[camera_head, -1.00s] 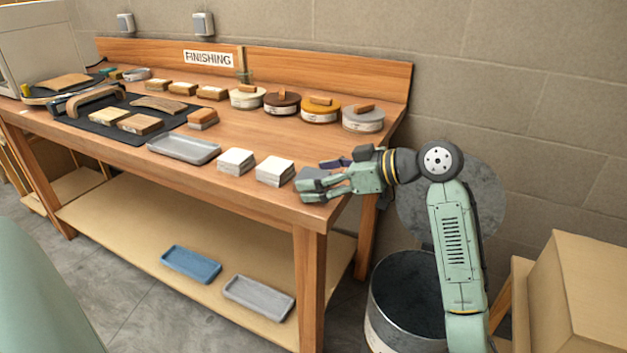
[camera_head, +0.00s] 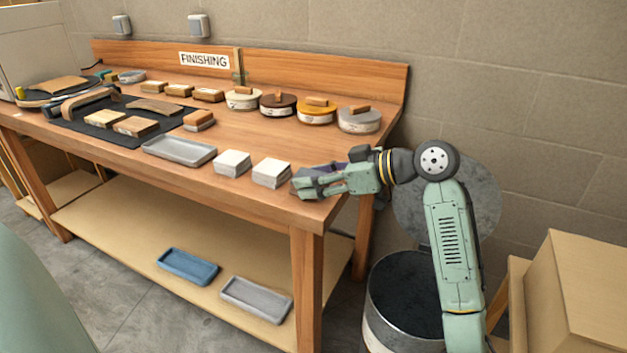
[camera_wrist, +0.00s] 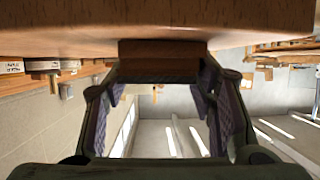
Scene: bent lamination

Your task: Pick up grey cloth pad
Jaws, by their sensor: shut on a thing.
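The grey cloth pad (camera_head: 308,172) is at the front right corner of the workbench, partly hidden by my fingers. My gripper (camera_head: 303,182) reaches in from the right, low over the bench top, and is shut on the pad. In the wrist view a dark, shaded block (camera_wrist: 160,68) sits between my fingertips, close against the wooden surface. I cannot tell whether the pad is clear of the bench.
Two stacks of white pads (camera_head: 271,172) stand just left of my gripper. A grey tray (camera_head: 180,150) lies farther left. Round tins (camera_head: 358,120) line the back. A metal bin (camera_head: 405,300) stands below my arm, with a cardboard box (camera_head: 580,295) at right.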

